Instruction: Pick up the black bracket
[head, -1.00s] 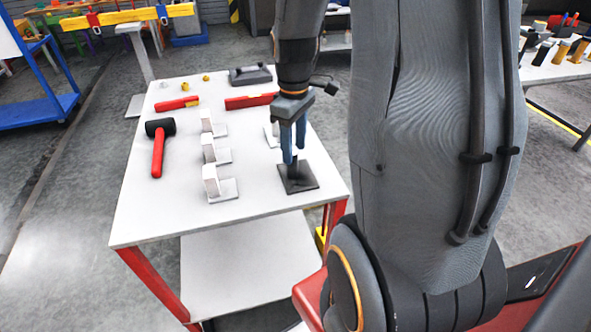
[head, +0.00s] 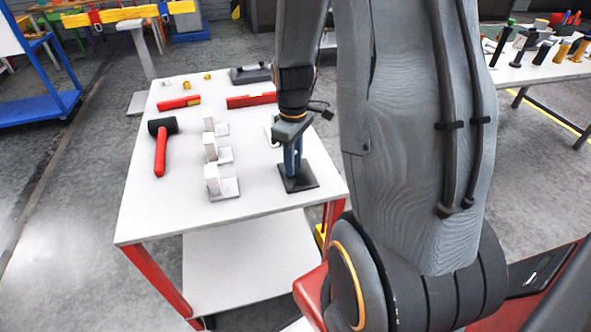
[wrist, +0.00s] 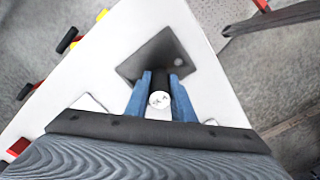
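The black bracket (head: 299,183) has a flat dark base plate and an upright part, and it stands near the right front corner of the white table (head: 265,205). My gripper (head: 293,168) is low over it, with its blue fingers around the upright part. In the wrist view the base plate (wrist: 150,56) lies on the table beyond the fingertips. There my gripper (wrist: 161,80) has one finger on each side of the upright, and both appear to touch it. The bracket's base looks flat on the table.
Several pale brackets (head: 212,180) stand in a row to the left, and another is partly hidden behind my gripper. A red-handled mallet (head: 160,152) lies at the left. Red tools (head: 250,100) and a dark grey object (head: 250,74) lie at the back.

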